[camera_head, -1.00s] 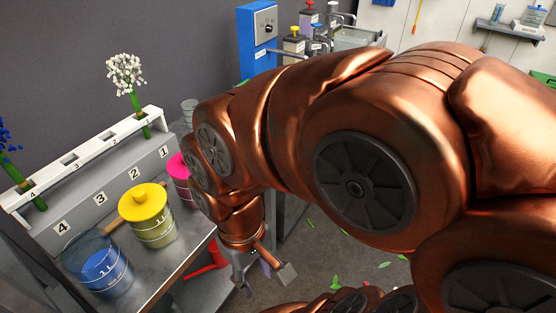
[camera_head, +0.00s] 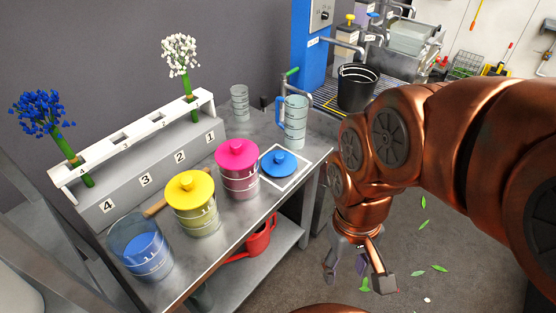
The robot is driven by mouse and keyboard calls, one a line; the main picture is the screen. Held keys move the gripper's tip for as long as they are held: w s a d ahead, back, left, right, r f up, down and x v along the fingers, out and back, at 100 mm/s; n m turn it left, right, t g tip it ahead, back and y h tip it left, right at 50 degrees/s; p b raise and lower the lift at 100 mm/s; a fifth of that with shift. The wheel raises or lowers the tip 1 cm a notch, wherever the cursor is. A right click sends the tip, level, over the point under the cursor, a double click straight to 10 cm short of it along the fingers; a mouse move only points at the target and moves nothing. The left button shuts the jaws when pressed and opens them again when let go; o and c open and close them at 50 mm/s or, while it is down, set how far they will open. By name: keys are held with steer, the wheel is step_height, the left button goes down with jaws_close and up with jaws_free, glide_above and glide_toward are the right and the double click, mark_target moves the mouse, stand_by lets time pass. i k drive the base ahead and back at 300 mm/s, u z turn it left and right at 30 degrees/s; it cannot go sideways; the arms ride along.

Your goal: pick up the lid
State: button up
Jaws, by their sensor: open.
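A blue lid (camera_head: 281,162) with a round knob lies on a white-outlined square at the right end of the metal bench. A yellow lid (camera_head: 190,187) sits on one clear container and a pink lid (camera_head: 237,152) on another. A container with blue contents (camera_head: 141,250) stands uncovered at the left front of the bench. My gripper (camera_head: 358,272) is open and empty, pointing down over the floor, to the right of the bench and apart from every lid.
A clear jug (camera_head: 293,122) with a blue handle stands just behind the blue lid. A numbered rack (camera_head: 145,150) holds white and blue flowers along the back. A red watering can (camera_head: 256,240) sits on the lower shelf. A black bucket (camera_head: 357,88) stands beyond the bench.

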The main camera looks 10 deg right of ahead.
mark_target(278, 162)
steer(key=u, duration=3.05)
steer(key=k, duration=1.1)
steer(key=z, duration=1.15)
steer(key=i, duration=0.5)
steer(key=z, duration=0.05)
